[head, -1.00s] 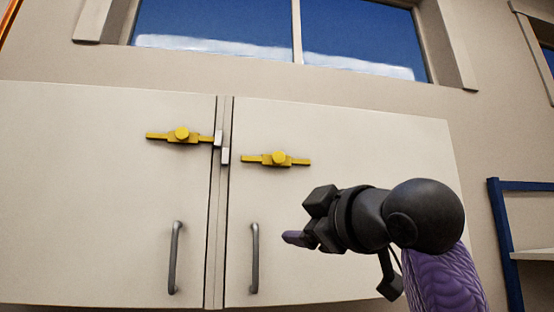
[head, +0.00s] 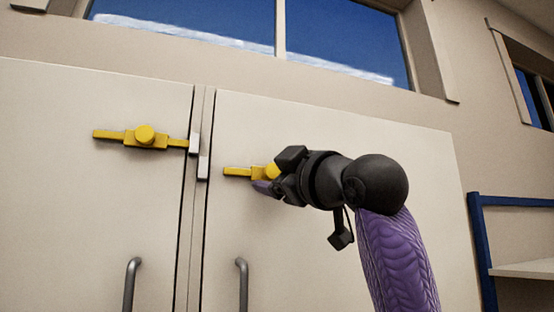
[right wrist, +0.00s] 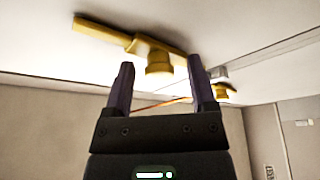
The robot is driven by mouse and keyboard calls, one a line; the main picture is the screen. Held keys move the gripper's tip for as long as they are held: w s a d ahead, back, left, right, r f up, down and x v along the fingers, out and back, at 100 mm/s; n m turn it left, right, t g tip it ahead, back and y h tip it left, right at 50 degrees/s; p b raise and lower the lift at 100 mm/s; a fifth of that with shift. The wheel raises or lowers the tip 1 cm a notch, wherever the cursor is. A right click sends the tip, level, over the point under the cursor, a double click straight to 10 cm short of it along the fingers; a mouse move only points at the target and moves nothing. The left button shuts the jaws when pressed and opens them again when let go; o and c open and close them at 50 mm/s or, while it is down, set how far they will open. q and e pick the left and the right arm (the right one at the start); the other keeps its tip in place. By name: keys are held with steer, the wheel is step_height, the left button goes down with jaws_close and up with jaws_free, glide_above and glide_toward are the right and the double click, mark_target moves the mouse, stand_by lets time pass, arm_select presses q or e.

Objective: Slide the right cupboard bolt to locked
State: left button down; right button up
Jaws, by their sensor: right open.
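The right cupboard bolt (head: 238,171) is a yellow bar with a round knob on the right door. Its left end stands apart from the light grey keeper (head: 203,168) by the door gap. My right gripper (head: 270,182) is at this bolt and hides its right part and some of the knob in the head view. In the right wrist view the knob (right wrist: 159,62) shows beyond and between the two open fingers (right wrist: 161,78). I cannot tell whether they touch it. My left gripper is not in view.
The left door has a like yellow bolt (head: 144,136), whose right end reaches its own keeper (head: 194,143). Grey handles (head: 131,285) and (head: 242,285) stand below the bolts. A blue-framed shelf (head: 480,240) is at the right. Windows (head: 340,40) are above.

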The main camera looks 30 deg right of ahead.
steer(key=shift+s, duration=0.45)
steer(key=shift+w, duration=0.4)
steer(key=c, duration=0.6)
steer(key=shift+s, duration=0.15)
jaws_close()
